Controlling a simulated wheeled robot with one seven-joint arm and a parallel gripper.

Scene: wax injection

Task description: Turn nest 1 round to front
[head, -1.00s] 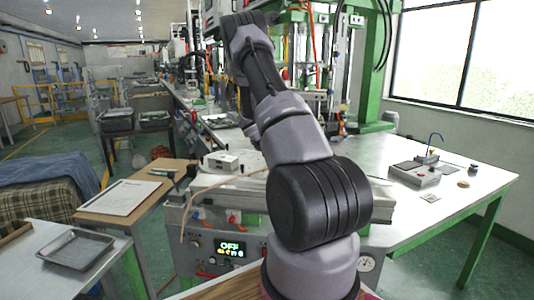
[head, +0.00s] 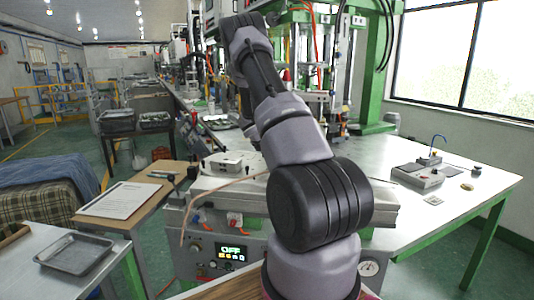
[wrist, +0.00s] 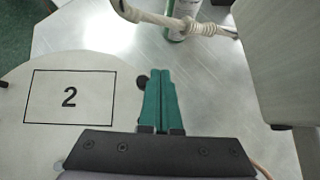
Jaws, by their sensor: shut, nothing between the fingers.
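In the wrist view, a pale round plate (wrist: 40,140) lies at the left. A black-outlined rectangle marked 2 (wrist: 69,97) is on it. Nest 1 is not visible in either view. My gripper (wrist: 160,72) has green fingers that lie together with nothing between them. The fingers are over the plate's right edge. A small dark knob (wrist: 142,82) shows just left of the fingertips; whether they touch it, I cannot tell. In the head view my arm hides the gripper and the plate.
A grey block (wrist: 280,60) stands right of the fingers in the wrist view. A wrapped hose (wrist: 175,22) and a white and green can (wrist: 181,20) are ahead.

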